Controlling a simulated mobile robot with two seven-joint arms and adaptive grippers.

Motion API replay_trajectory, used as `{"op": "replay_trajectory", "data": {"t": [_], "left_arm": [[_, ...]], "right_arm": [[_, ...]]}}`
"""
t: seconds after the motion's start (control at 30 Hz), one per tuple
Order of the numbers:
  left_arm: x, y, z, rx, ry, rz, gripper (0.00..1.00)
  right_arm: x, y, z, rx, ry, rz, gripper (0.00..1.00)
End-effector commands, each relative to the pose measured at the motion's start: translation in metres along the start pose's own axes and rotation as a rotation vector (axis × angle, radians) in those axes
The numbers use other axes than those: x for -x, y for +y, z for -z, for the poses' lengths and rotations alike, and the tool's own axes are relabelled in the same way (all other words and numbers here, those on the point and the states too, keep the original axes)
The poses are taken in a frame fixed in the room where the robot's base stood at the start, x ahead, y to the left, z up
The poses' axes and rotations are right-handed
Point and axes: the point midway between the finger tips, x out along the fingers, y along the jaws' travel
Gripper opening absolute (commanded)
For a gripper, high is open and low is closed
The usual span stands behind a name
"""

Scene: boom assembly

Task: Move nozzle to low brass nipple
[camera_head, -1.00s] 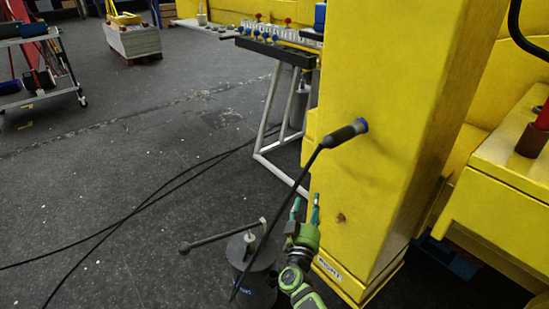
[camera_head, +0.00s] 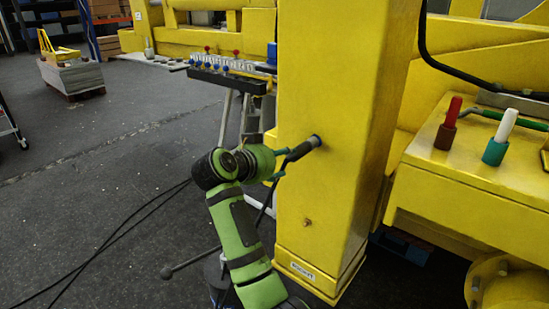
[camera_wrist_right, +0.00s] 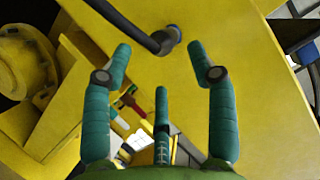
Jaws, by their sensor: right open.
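The nozzle (camera_head: 303,149) is a dark grey handle with a black hose. It sits against the front face of the yellow column (camera_head: 340,90), pointing into it. In the right wrist view the nozzle (camera_wrist_right: 161,41) and its blue end lie just beyond my fingertips. The low brass nipple (camera_head: 307,222) is a small brass spot lower on the same face, with nothing on it. I do not make it out in the wrist view. My right gripper (camera_head: 279,164) is open beside the nozzle, its green fingers (camera_wrist_right: 160,72) spread and empty. My left gripper is not in view.
A yellow ledge at the right carries a red (camera_head: 449,123) and a white-and-green handle (camera_head: 500,137). A rack with blue and red knobs (camera_head: 225,70) stands behind the arm. Black cables (camera_head: 110,240) lie on the open dark floor at left.

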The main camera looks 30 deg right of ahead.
Motion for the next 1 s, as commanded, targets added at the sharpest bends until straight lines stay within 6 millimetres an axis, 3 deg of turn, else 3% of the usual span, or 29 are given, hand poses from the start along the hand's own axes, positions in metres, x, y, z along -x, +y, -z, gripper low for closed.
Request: {"op": "replay_trajectory", "data": {"t": [0.3, 0.7, 0.83, 0.87, 0.97, 1.0], "left_arm": [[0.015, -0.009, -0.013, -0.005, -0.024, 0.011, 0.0], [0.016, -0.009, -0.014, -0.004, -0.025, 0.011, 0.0], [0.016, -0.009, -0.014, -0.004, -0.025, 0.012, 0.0], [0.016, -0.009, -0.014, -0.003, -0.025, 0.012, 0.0], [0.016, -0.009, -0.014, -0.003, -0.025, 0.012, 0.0], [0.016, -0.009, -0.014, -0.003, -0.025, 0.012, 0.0]], "right_arm": [[-0.044, 0.001, 0.002, 0.003, 0.003, -0.004, 0.58], [-0.053, 0.001, 0.0, -0.001, 0.003, -0.001, 0.58], [-0.053, 0.001, 0.0, 0.0, 0.003, -0.001, 0.06], [-0.053, 0.001, 0.0, 0.0, 0.002, -0.001, 0.0], [-0.052, 0.001, -0.001, 0.001, 0.001, -0.001, 0.0], [-0.052, 0.0, -0.001, 0.001, 0.0, -0.001, 0.26]]}}
